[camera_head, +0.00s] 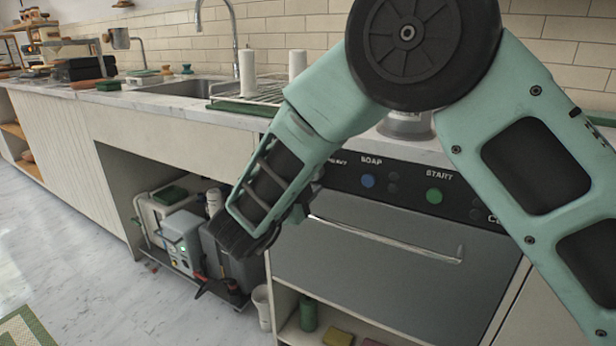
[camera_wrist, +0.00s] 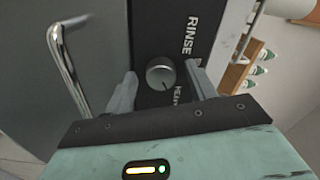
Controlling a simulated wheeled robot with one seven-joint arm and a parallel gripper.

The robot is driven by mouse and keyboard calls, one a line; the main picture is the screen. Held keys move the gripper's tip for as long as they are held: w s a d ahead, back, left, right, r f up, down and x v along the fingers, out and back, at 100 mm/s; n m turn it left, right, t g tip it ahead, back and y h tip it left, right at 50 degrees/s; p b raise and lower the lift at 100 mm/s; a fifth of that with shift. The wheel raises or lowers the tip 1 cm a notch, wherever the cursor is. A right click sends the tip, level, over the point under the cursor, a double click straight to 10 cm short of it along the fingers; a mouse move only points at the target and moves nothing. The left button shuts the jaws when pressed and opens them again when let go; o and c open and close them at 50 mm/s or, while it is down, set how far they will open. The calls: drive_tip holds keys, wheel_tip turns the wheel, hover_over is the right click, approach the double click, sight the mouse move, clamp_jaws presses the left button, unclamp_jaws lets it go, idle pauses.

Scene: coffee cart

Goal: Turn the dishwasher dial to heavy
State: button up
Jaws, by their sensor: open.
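The dishwasher dial (camera_wrist: 160,73) is a round silver-grey knob on the black control panel (camera_wrist: 146,30) in the wrist view. The printed words RINSE and HEAVY run beside it, RINSE higher up and HEAVY lower, partly covered by a finger. The dial's pointer mark is too small to read surely. My gripper (camera_wrist: 160,70) is open, one finger on each side of the dial. Whether the fingers touch it I cannot tell. In the head view my arm hides the dial; the dishwasher (camera_head: 390,265) shows beside it.
The dishwasher door handle (camera_wrist: 67,65) stands out left of the dial in the wrist view. In the head view, the blue SOAP button (camera_head: 368,181) and green START button (camera_head: 434,195) are on the same panel. Open shelves hold bottles at the wrist view's right.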

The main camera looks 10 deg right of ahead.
drive_tip(key=p+v, duration=0.1)
drive_tip(key=v, duration=1.6)
drive_tip(key=shift+s, duration=0.2)
drive_tip(key=shift+w+a+r, duration=0.1)
drive_tip(key=shift+a, duration=0.05)
